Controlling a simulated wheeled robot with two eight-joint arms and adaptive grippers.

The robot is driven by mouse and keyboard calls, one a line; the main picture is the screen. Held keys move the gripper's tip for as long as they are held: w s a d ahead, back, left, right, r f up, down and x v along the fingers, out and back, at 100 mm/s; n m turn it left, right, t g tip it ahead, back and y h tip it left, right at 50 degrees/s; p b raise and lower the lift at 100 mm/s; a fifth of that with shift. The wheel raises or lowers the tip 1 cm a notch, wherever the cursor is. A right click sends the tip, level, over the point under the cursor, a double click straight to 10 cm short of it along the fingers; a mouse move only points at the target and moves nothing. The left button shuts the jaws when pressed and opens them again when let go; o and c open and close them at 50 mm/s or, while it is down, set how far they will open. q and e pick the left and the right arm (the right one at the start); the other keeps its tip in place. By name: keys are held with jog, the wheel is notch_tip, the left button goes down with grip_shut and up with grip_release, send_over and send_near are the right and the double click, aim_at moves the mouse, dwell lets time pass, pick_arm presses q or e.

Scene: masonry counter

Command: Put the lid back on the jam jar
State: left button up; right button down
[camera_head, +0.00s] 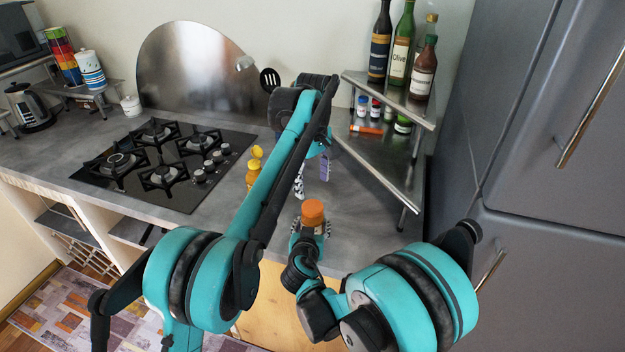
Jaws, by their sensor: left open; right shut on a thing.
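An orange round-topped thing (313,211) stands up between the fingers of my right gripper (312,229), near the counter's front edge. The gripper is shut on it and hides its lower part. I cannot tell whether it is the jam jar or its lid. My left gripper (321,149) is higher in the picture, over the counter to the left of the corner shelf. It is open, but my own arm hides much of it. I cannot make out a separate jar and lid.
A yellow bottle (253,173), a black-and-white patterned thing (299,184) and a purple thing (324,168) are close to my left arm. A metal corner shelf (385,172) with bottles and small jars stands to the right. A gas hob (160,163) lies left; a grey fridge (545,180) stands right.

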aim_at(312, 206)
pick_arm(q)
jog(key=n, duration=0.4)
jog(key=shift+r+n, duration=0.15)
jog(key=shift+n, duration=0.15)
jog(key=n, duration=0.4)
jog(key=shift+r+n, duration=0.1)
jog(key=shift+n, duration=0.3)
jog(key=shift+f, duration=4)
jog(key=c, duration=1.2)
